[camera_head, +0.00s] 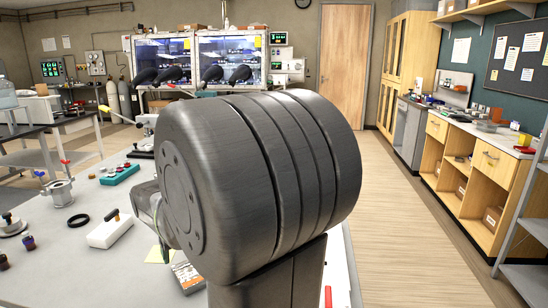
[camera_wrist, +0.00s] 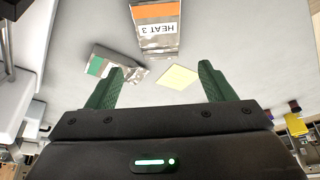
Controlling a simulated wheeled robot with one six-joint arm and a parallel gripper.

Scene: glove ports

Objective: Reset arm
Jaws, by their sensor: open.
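My gripper (camera_wrist: 162,66) shows in the wrist view, its two green fingers spread wide with nothing between them. Beyond the fingertips lie a silver pouch (camera_wrist: 151,45) with an orange band marked "HEAT 3", a silver packet (camera_wrist: 128,69) with a green label, and a yellow note (camera_wrist: 178,77), all on a pale worktop. In the head view my dark grey arm fills the middle and hides the gripper. The yellow note (camera_head: 157,255) shows partly beside the arm.
The worktop (camera_head: 60,265) holds a white block (camera_head: 109,233) with a black handle, a black ring (camera_head: 79,220), a teal rack (camera_head: 120,175) and a red-handled metal fixture (camera_head: 60,192). A glove-port cabinet (camera_head: 165,62) stands behind. The wooden floor (camera_head: 405,230) at right is clear.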

